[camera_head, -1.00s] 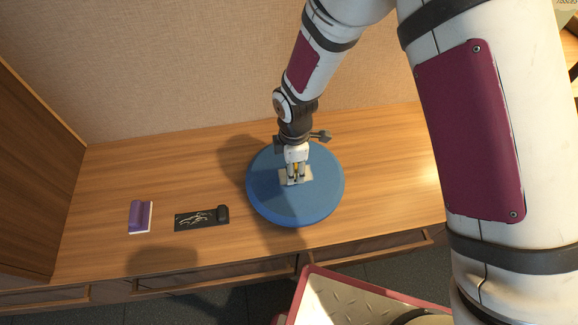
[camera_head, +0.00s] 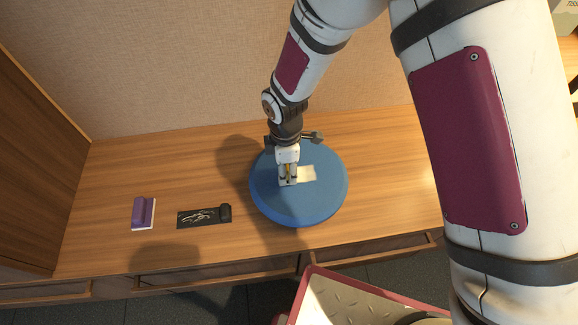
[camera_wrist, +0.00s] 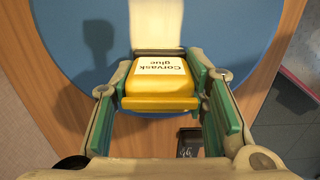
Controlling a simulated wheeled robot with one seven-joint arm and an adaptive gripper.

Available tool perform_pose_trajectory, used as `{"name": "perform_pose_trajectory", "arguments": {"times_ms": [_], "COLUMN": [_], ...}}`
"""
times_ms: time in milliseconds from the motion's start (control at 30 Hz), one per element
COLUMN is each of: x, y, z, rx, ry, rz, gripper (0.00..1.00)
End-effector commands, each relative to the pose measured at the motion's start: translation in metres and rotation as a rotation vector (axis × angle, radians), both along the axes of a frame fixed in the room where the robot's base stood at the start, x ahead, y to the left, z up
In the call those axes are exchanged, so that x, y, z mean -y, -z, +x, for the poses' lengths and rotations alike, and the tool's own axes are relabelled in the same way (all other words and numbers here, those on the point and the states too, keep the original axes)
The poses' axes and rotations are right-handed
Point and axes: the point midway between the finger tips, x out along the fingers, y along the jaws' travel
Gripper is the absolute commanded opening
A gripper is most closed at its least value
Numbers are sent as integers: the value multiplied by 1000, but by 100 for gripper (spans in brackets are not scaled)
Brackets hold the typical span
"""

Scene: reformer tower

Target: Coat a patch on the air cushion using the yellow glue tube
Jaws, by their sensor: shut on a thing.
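The blue round air cushion (camera_head: 325,190) lies on the wooden table. A pale rectangular patch (camera_head: 307,173) shows on its top, and the wrist view shows a cream strip (camera_wrist: 157,22) at the top of the picture. My gripper (camera_head: 288,181) points down over the left part of the patch. It is shut on the yellow glue tube (camera_wrist: 160,103), which has a white label reading "Corvask glue". The tube's tip is hidden, so I cannot tell whether it touches the cushion.

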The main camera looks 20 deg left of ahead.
Motion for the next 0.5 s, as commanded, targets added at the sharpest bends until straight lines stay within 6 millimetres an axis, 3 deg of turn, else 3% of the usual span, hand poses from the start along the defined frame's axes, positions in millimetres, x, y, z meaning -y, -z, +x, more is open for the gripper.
{"name": "perform_pose_trajectory", "arguments": {"times_ms": [267, 500], "x": [0, 0], "y": [-5, -26], "z": [0, 0], "rx": [1, 3], "ry": [0, -1], "rz": [0, 1], "gripper": [19, 19]}}
